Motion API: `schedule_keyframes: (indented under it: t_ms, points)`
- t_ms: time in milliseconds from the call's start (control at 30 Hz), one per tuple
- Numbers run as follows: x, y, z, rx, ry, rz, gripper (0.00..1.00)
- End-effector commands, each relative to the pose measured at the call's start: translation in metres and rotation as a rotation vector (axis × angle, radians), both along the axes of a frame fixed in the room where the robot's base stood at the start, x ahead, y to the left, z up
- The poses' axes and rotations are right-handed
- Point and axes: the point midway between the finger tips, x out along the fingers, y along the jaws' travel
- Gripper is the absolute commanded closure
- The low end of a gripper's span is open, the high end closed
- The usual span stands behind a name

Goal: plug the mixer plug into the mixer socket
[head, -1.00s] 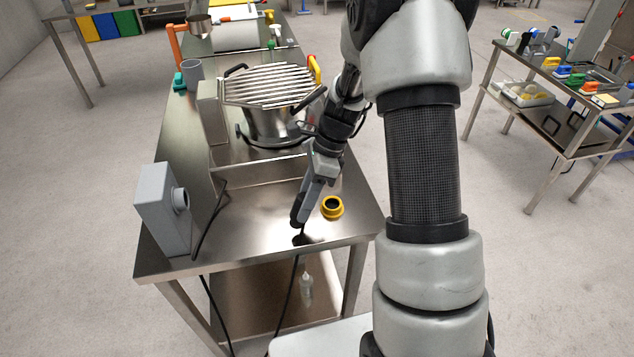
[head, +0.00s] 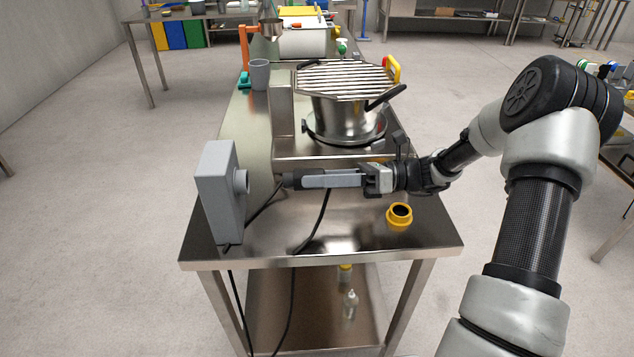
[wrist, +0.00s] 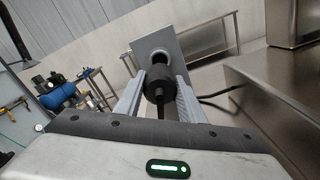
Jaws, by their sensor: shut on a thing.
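My gripper (head: 300,180) is shut on the black mixer plug (head: 285,181) and holds it level above the table, its front facing left. The plug also shows between the two fingers in the wrist view (wrist: 157,84). The mixer socket (head: 242,182) is a round grey collar on the side of a tall grey box (head: 217,195) at the table's left front. The plug is in line with the collar but apart from it, with a small gap. In the wrist view the socket opening (wrist: 161,56) shows just beyond the plug. A black cable hangs from the plug.
The mixer (head: 345,115), with a slatted cover, stands behind my gripper. A yellow ring with a dark centre (head: 399,214) lies on the table (head: 345,235) at front right. Black cables run over the front edge. A grey cup (head: 260,74) stands farther back.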

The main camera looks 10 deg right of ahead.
Motion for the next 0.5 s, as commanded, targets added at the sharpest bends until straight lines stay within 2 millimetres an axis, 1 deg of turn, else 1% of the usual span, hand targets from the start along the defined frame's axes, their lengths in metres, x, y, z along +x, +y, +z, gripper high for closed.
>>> schedule_keyframes:
  t_ms: [233,500]
  points:
    - [0.000,-0.002,0.004,0.002,-0.002,-0.001,0.91]
    - [0.000,0.018,0.002,0.000,-0.001,0.001,0.91]
